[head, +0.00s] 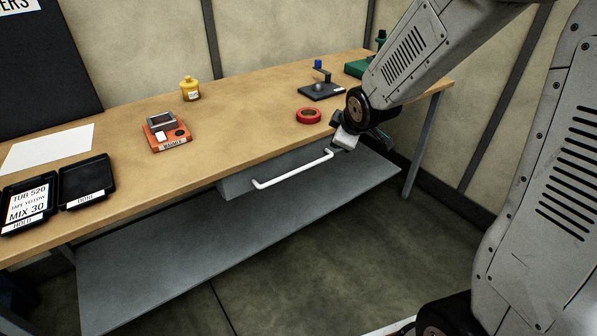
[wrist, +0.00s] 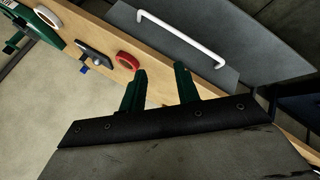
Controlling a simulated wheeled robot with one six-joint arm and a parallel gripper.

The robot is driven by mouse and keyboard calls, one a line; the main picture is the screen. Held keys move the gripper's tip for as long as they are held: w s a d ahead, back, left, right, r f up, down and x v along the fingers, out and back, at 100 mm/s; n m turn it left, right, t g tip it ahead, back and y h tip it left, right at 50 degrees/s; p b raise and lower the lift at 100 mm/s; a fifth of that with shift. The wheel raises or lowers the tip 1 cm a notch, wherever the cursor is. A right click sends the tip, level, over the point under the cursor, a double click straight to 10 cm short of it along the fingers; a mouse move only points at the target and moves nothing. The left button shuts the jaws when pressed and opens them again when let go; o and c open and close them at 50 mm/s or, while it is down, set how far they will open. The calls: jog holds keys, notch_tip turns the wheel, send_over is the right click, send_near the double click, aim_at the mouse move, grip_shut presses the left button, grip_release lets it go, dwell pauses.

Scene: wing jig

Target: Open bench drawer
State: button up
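The bench drawer (head: 240,182) is a grey box under the wooden bench top, with a white bar handle (head: 290,172) along its front. It looks shut or nearly so; I cannot tell exactly. In the wrist view the white handle (wrist: 182,36) runs across the grey drawer front (wrist: 150,48), beyond my fingertips. My gripper (head: 350,140) is at the bench's front edge, near the right end of the handle. In the wrist view its two green fingers (wrist: 162,74) are spread apart with nothing between them. They do not touch the handle.
On the bench top (head: 240,130) are a red tape roll (head: 309,116), an orange device (head: 167,132), a yellow bottle (head: 190,89), a dark stand (head: 321,90) and black trays (head: 87,181). A grey lower shelf (head: 200,240) lies below the drawer. The floor in front is clear.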

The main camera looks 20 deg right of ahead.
jog(key=w+f+n+t+y, duration=0.1)
jog(key=w+f+n+t, duration=0.15)
jog(key=w+f, duration=0.35)
jog(key=n+t+y, duration=0.4)
jog(key=n, duration=0.5)
send_near(298, 171)
jog(key=w+f, duration=0.1)
jog(key=w, duration=0.2)
jog(key=shift+m, duration=0.25)
jog(key=x, duration=0.7)
jog(key=shift+w+a, duration=0.25)
jog(key=shift+a, duration=0.1)
jog(key=shift+c, duration=0.3)
grip_shut()
